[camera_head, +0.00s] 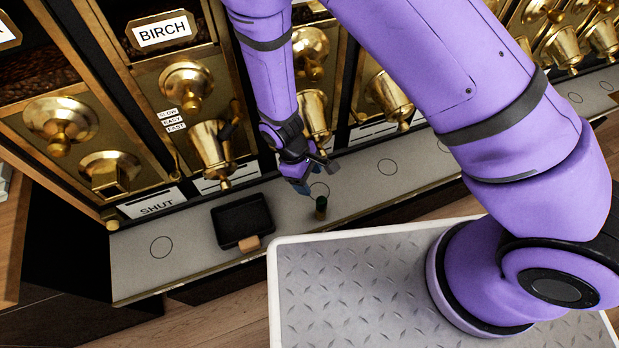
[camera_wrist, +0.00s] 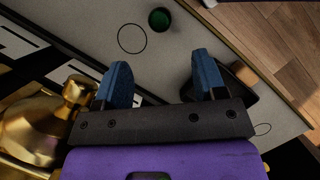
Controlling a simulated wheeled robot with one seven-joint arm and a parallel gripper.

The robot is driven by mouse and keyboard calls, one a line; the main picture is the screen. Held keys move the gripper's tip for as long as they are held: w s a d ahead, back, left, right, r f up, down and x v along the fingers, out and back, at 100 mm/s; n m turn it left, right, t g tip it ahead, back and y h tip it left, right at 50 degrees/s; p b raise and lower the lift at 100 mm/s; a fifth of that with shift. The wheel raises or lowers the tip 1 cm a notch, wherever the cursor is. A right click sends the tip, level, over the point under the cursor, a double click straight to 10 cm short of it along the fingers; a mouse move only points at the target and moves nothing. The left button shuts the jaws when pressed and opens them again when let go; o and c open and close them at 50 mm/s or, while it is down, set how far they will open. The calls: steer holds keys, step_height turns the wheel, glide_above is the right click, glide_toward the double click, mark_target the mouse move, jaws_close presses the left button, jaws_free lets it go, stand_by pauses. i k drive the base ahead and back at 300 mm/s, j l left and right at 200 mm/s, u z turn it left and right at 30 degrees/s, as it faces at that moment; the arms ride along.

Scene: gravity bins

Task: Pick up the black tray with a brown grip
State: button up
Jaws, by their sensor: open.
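The black tray (camera_head: 240,221) with a brown grip (camera_head: 249,244) sits on the grey shelf below the brass dispensers, its grip toward the front edge. In the wrist view the tray (camera_wrist: 240,88) is partly hidden behind the right blue finger, with its brown grip (camera_wrist: 245,73) showing beyond. My gripper (camera_head: 305,180) is above the shelf to the right of the tray, apart from it. In the wrist view my gripper (camera_wrist: 158,83) has its two blue fingers spread, with nothing between them.
A small dark green cup (camera_head: 321,207) stands on the grey shelf (camera_head: 160,270) right of the tray, near the front edge. Brass dispenser spouts (camera_head: 212,150) overhang the shelf's back. Circles mark the shelf. The shelf left of the tray is clear.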

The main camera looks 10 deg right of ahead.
mark_target(241, 222)
steer(key=u, duration=1.25)
